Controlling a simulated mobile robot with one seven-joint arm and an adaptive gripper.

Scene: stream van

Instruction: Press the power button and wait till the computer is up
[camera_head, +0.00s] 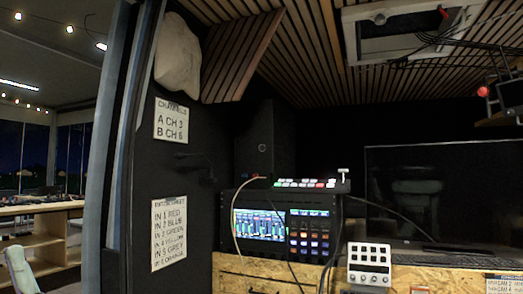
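A wide monitor (450,180) stands on the wooden desk at the right, its screen dark with faint reflections. A tall black box (280,130) stands at the back, left of the monitor, with a small round pale-ringed spot (262,148) on its front. I cannot tell whether that spot is the power button or whether the box is the computer. A rack unit (283,228) left of the monitor has a lit blue-green display and several lit buttons. My gripper is not in view.
A switcher panel (310,184) with lit keys sits on the rack unit. A white keypad (369,263) stands at the desk's front edge, and a dark keyboard (442,258) lies before the monitor. Cables hang across the rack. A door frame (114,150) and a wall with paper signs (171,120) bound the left.

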